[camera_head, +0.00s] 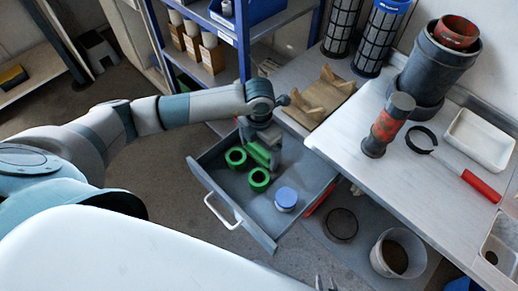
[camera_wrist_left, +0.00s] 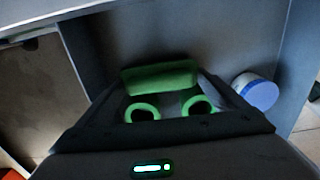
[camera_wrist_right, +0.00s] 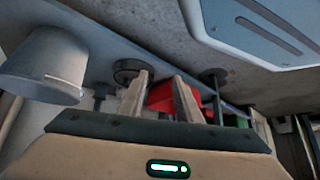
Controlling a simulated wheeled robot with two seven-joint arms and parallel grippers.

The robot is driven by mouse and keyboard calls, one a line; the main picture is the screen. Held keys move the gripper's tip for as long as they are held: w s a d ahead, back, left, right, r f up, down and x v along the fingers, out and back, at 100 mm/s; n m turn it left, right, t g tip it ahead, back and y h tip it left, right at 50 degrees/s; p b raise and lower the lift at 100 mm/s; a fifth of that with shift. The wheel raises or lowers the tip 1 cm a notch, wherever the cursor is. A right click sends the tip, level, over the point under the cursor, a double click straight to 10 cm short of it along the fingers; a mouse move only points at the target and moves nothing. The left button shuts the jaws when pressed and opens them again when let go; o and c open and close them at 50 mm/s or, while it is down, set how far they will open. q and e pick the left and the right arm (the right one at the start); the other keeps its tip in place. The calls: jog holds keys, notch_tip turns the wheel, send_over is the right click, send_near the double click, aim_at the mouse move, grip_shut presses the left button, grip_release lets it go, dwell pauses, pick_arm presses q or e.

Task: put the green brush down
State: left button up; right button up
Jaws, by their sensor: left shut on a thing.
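My left gripper (camera_head: 272,155) is inside the open grey drawer (camera_head: 212,189) and shut on the green brush (camera_head: 257,154). In the left wrist view the brush (camera_wrist_left: 160,78) lies across the fingertips as a green bar, partly hidden by them. I cannot tell whether it touches the drawer floor.
A blue-lidded jar (camera_head: 286,198) stands in the drawer's right part. The workbench (camera_head: 340,135) beside it carries a wooden holder (camera_head: 320,97), a red-grey cylinder (camera_head: 387,125) and a white tray (camera_head: 480,138). A grey bucket (camera_head: 398,253) stands below. A blue shelf (camera_head: 240,50) stands behind.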

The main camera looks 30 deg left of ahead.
aim_at(259, 149)
pick_arm(q)
jog(key=o, duration=0.8)
jog(key=shift+o, duration=0.2)
jog(key=shift+r, duration=0.1)
pick_arm(e)
jog(key=shift+w+d+r, duration=0.15)
jog(key=shift+d+r, duration=0.15)
jog(key=shift+d, duration=0.4)
pick_arm(q)
jog(key=shift+r, duration=0.55)
notch_tip(259, 149, up, 4)
jog(key=shift+w+f+b, duration=0.1)
jog(key=shift+b, duration=0.25)
notch_tip(259, 149, up, 7)
jog(key=b, duration=0.1)
pick_arm(e)
jog(key=shift+s+d+f+g, duration=0.15)
jog(key=shift+f+g, duration=0.1)
jog(key=shift+f, duration=0.2)
jog(key=shift+s+d+f+g, duration=0.1)
jog(key=shift+f+g, duration=0.15)
jog(key=shift+f, duration=0.2)
